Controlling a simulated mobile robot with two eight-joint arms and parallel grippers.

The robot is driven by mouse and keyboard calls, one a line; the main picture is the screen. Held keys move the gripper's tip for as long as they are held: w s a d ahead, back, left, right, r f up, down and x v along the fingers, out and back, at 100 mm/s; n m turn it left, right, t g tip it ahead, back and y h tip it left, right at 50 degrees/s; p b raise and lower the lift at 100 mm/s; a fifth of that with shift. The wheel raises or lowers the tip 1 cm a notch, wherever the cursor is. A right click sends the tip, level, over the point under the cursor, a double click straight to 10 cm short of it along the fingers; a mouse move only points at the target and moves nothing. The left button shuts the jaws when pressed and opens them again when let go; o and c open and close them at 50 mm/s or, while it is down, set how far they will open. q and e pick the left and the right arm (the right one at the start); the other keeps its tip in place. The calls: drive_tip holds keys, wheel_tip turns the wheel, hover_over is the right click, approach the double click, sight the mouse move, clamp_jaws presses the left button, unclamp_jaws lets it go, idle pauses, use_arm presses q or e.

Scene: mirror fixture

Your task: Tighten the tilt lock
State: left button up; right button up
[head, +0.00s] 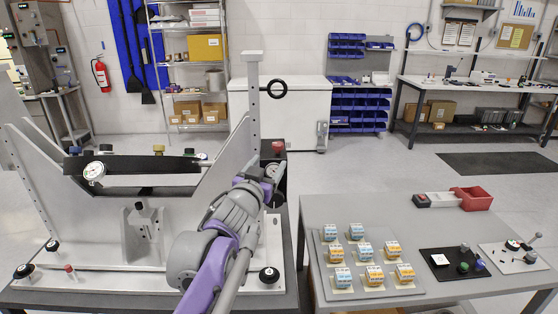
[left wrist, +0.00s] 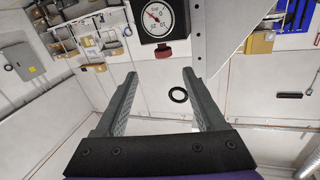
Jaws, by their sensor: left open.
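My left gripper (head: 262,184) reaches in front of the right post of the grey mirror fixture (head: 110,225). In the left wrist view its fingers (left wrist: 160,74) are spread, with nothing between them. Beyond the fingertips is a dark box with a round white dial (left wrist: 158,17) and a red knob (left wrist: 165,52). My right gripper is not in view.
A second dial gauge (head: 94,172) is on the fixture's crossbar. Black knobs (head: 269,275) stand on its base.

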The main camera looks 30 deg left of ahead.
sight(276, 148)
use_arm(q)
drive_tip(key=shift+n, duration=0.7)
drive_tip(key=x, duration=0.4)
drive_tip(key=p+x, duration=0.1)
drive_tip(key=x, duration=0.6)
drive_tip(key=shift+w+a+p, duration=0.25)
drive_tip(key=shift+a+p, duration=0.15)
drive_tip(key=shift+c, duration=0.4)
clamp_jaws()
